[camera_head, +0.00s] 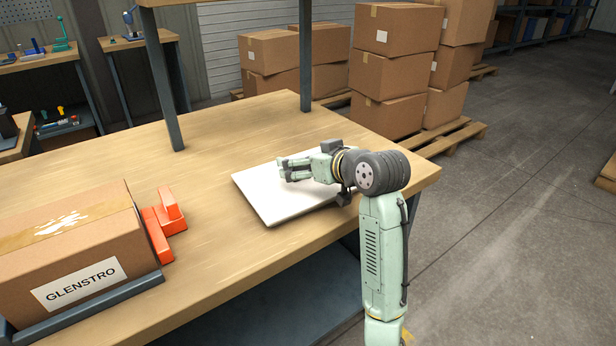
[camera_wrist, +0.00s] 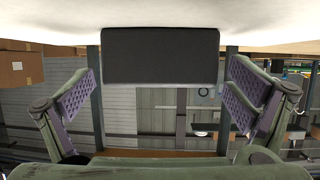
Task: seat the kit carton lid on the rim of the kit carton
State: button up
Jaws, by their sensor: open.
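A flat white panel, which looks like the kit carton lid (camera_head: 262,206), lies on the bench at the middle right. My gripper (camera_head: 287,170) is low over it, fingers pointing left in the head view. In the wrist view, which looks upside down, the fingers are spread wide and empty. A dark block (camera_wrist: 160,57) shows between them against the white surface; I cannot tell whether it touches a finger. A brown carton (camera_head: 70,258) marked GLENSTRO sits at the left with tape across its top. I cannot tell whether it is the kit carton; no open rim shows.
The carton sits in a dark grey frame (camera_head: 95,306) with an orange piece (camera_head: 163,224) at its right side. Bare bench top (camera_head: 200,180) lies between it and the white panel. Shelf posts (camera_head: 163,85) rise from the bench. Stacked cartons (camera_head: 393,60) stand behind.

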jog(key=shift+c, duration=0.3)
jog(key=c, duration=1.7)
jog(key=shift+r, duration=0.15)
